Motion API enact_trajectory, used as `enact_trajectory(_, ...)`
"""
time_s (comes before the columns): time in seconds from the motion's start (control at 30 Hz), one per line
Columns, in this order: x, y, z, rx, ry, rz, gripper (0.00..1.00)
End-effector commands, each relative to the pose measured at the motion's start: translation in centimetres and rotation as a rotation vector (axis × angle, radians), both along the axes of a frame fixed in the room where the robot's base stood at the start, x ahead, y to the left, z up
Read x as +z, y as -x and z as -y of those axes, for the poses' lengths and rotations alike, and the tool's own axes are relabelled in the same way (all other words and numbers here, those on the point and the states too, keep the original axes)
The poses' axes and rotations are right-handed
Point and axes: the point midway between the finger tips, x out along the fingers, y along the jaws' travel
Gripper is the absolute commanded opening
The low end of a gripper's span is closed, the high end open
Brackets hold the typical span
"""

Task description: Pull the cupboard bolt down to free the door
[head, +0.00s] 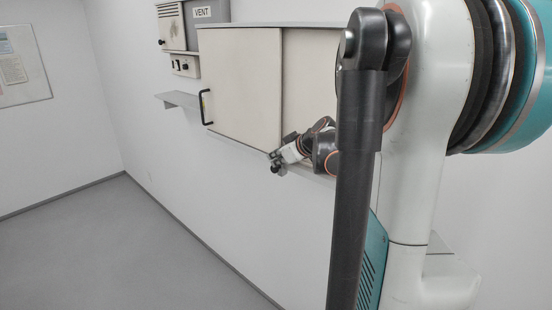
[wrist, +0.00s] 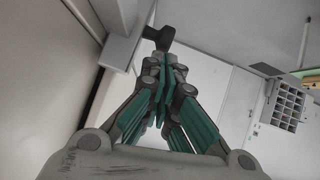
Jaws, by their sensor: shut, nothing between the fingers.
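The cupboard (head: 240,85) is on the wall in the head view, its pale door shut, with a black handle (head: 205,107) at the door's left edge. My gripper (head: 275,160) is at the cupboard's lower edge, fingers shut and empty. In the wrist view the closed fingertips (wrist: 163,62) sit right at a dark knob on a short stem, which looks like the bolt (wrist: 159,38), beside the cupboard's edge. I cannot tell whether they touch it. In the head view the bolt cannot be made out; my arm hides part of the cupboard's right side.
A grey vent box (head: 205,12) and a small switch box (head: 184,65) are at the upper left of the cupboard. A small shelf (head: 180,100) juts out below them. The grey floor (head: 130,250) is clear. A pigeonhole rack (wrist: 283,105) shows in the wrist view.

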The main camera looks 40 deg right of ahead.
Motion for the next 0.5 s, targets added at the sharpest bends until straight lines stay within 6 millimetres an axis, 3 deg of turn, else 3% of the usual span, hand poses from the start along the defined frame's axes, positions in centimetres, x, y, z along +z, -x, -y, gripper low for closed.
enact_trajectory(0.27, -0.1, 0.0, 0.0, 0.000, 0.000, 0.000, 0.00)
enact_trajectory(0.5, -2.1, 0.0, 0.0, 0.000, 0.000, 0.000, 0.00)
